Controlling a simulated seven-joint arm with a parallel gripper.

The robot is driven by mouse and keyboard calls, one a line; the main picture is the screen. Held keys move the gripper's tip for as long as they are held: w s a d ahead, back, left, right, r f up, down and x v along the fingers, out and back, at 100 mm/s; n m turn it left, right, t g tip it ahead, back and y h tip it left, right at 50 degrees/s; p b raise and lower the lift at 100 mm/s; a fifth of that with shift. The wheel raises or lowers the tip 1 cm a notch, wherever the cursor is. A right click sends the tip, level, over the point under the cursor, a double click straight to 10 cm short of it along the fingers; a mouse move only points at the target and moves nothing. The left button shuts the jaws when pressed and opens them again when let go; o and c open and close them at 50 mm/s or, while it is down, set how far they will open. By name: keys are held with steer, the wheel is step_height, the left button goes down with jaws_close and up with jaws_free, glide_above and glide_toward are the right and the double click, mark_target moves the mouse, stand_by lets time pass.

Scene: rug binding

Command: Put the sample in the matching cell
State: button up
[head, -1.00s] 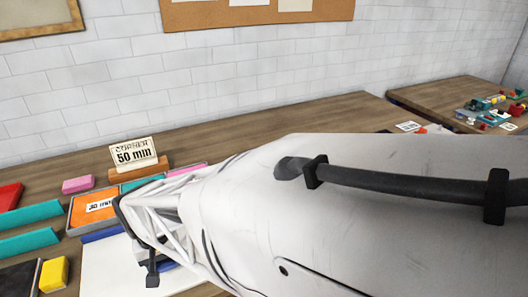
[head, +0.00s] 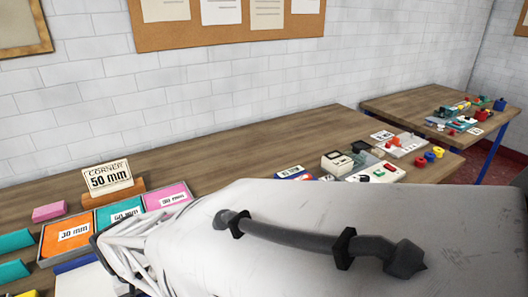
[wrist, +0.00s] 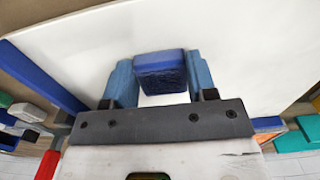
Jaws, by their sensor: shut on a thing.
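My gripper (wrist: 161,92) is shut on a blue block, the sample (wrist: 160,70), in the wrist view. The block sits between the two light blue fingers, above or against a white surface (wrist: 250,55); I cannot tell if it touches. In the head view my arm hides the block. A tray there has an orange cell (head: 53,243), a teal cell (head: 107,215) and a pink cell (head: 152,194), each with a white label. The orange one's label seems to read 30 mm; the others are unclear. A sign reading CORNER 50 mm (head: 108,178) stands behind the tray.
A pink block (head: 49,212) and teal pieces (head: 15,240) lie left of the tray. Devices and small parts (head: 365,165) stand at the table's right end. A second table (head: 400,103) holds more parts. The back of the table is mostly clear.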

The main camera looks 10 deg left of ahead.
mark_target(146, 295)
steer(key=shift+f, duration=0.15)
steer(key=o, duration=1)
step_height(146, 295, up, 12)
steer(key=shift+r, duration=0.2)
stand_by(0.7)
